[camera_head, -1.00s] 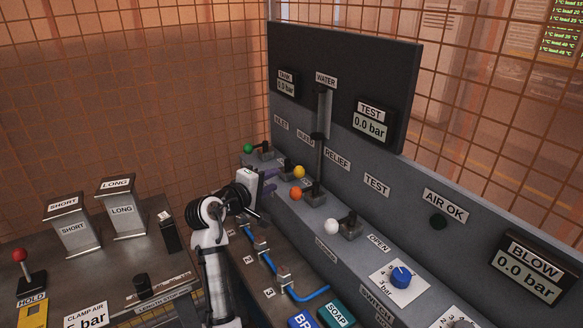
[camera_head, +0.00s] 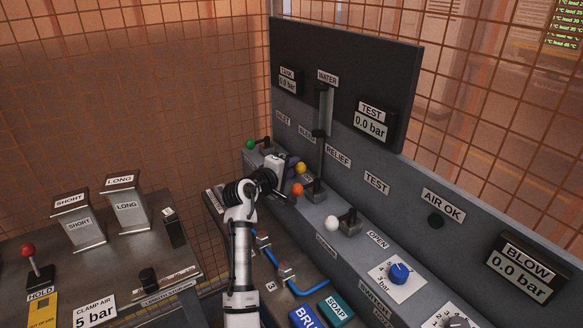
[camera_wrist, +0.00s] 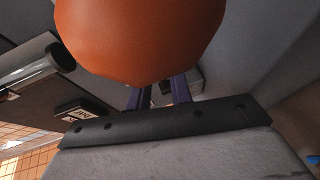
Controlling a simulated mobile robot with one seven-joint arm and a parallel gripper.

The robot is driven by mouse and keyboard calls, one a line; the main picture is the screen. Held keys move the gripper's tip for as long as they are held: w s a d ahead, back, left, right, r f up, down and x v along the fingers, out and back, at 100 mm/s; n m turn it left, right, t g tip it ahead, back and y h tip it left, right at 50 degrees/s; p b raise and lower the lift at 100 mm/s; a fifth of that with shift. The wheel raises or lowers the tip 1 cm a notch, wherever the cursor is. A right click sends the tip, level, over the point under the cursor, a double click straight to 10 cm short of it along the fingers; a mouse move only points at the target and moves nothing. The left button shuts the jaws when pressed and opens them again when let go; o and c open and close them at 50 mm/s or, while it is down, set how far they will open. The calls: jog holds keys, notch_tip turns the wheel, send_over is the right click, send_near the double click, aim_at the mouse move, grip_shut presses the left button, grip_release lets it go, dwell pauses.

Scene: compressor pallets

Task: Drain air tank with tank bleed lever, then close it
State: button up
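My gripper (camera_head: 291,164) is over the lever row, its purple fingers close to the left of the yellow-knobbed lever (camera_head: 301,168), nearest the BLEED label (camera_head: 308,133). That knob points right, opposite to the other levers' knobs. In the wrist view, the purple fingers (camera_wrist: 160,95) are apart with a gap between them. Their tips are hidden behind a large orange knob (camera_wrist: 140,35) close to the camera. I cannot see whether a finger touches the yellow lever. The TANK gauge (camera_head: 288,84) appears to read 0.0 bar.
Nearby levers have green (camera_head: 250,144), orange (camera_head: 297,190) and white (camera_head: 331,223) knobs. The orange one is close beside my gripper. A dark upright panel (camera_head: 345,65) stands behind. A blue dial (camera_head: 400,273) is at front right. Blue hose (camera_head: 308,289) lies below.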

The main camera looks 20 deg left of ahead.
grip_shut()
